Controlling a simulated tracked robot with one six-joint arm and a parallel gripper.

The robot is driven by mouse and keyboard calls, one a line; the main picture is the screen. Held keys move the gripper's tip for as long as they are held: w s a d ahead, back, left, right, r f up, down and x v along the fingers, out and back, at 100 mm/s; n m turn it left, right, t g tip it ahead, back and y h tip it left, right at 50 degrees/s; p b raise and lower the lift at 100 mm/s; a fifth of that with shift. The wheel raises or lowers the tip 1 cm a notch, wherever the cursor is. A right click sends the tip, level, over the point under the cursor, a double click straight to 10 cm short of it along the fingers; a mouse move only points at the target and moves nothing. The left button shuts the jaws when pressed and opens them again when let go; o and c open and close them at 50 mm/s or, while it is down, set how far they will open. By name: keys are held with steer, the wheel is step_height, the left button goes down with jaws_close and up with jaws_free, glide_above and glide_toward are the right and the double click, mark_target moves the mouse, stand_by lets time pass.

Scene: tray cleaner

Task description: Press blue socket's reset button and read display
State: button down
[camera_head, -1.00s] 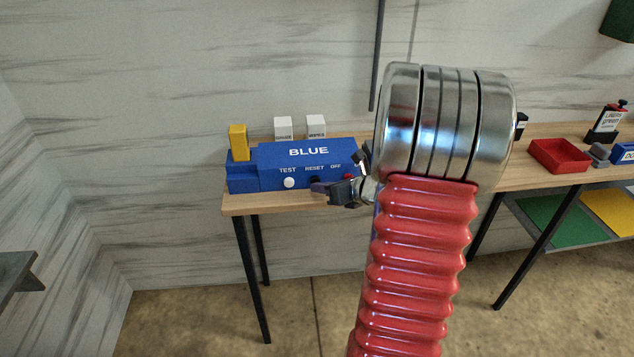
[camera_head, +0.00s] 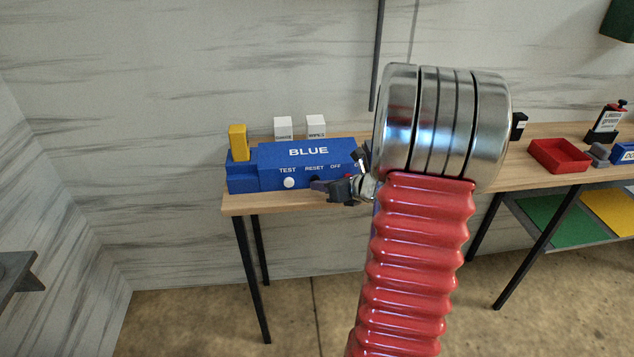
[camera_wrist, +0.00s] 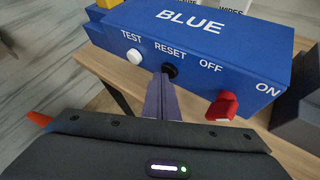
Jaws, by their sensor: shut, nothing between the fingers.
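The blue socket (camera_head: 309,163), lettered BLUE, stands on the left end of the wooden table. It fills the upper part of the wrist view (camera_wrist: 190,40). On its front are a white TEST button (camera_head: 289,183), a black RESET button (camera_wrist: 170,71) and a red switch (camera_wrist: 223,106) between the OFF and ON labels. My gripper (camera_wrist: 164,80) is shut and empty, its fingertips right at the RESET button's lower edge; I cannot tell if they touch it. In the head view my gripper (camera_head: 318,187) partly covers the RESET button. No display is visible in either view.
A yellow block (camera_head: 238,142) stands at the socket's left end. Two white boxes (camera_head: 283,128) stand behind it. A red tray (camera_head: 558,155) is farther right on the wooden table (camera_head: 510,178). My red arm hides the table's middle.

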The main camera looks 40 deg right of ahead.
steer(key=shift+s, duration=0.1)
stand_by(0.3)
steer(key=shift+s+a, duration=0.5)
steer(key=shift+s, duration=0.15)
steer(key=s+a, duration=0.1)
steer(key=s, duration=0.1)
steer(key=s+a, duration=0.2)
steer(key=shift+s, duration=0.1)
stand_by(0.5)
steer(key=shift+d, duration=0.1)
stand_by(0.8)
